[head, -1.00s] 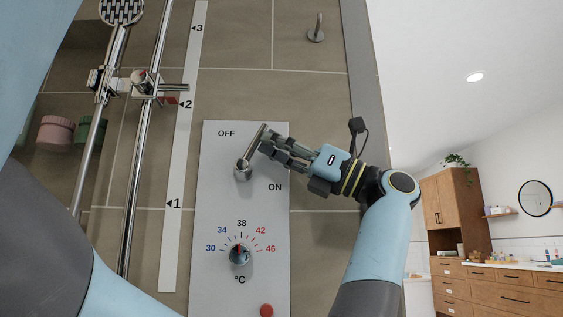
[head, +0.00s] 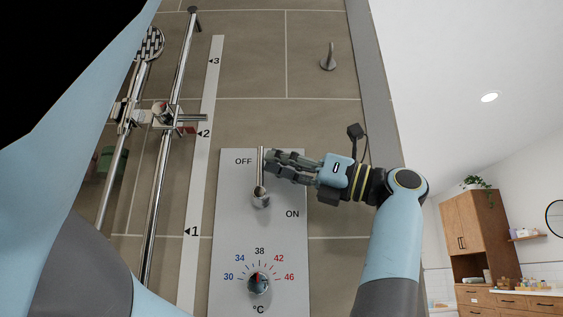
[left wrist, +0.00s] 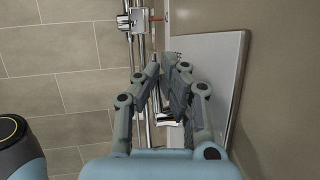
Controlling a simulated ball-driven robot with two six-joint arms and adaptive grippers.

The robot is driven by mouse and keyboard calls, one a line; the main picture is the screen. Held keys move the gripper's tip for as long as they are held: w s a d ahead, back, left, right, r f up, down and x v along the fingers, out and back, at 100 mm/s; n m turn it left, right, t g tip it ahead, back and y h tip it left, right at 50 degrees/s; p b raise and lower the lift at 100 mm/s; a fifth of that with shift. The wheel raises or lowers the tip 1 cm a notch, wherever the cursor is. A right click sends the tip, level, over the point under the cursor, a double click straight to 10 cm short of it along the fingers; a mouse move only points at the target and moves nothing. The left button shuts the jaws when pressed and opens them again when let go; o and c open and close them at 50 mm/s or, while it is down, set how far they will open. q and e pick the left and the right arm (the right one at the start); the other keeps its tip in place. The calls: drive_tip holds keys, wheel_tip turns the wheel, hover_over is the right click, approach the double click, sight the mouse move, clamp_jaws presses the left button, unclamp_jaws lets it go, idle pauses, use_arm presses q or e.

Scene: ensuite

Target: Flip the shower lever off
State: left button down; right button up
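The shower lever (head: 261,176) is a chrome stick on a round base on the pale control panel (head: 230,215). It points almost straight up, its tip just right of the OFF mark (head: 243,161); the ON mark (head: 292,214) is lower right. My left gripper (head: 270,163) has its fingertips at the right side of the lever's upper part, touching or very close. The fingers are partly open with a narrow gap, and the lever is not clearly between them. In the left wrist view the gripper (left wrist: 162,64) points along the panel (left wrist: 215,60). My right gripper is not in view.
A temperature knob (head: 258,283) sits below the lever. A chrome rail (head: 165,190) with a shower head (head: 151,44) stands to the left, beside a white numbered strip (head: 200,170). A wall hook (head: 328,58) is above right. Wooden cabinets (head: 468,235) stand far right.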

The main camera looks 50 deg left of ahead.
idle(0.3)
use_arm(q)
drive_tip(key=v, duration=1.2)
idle(0.3)
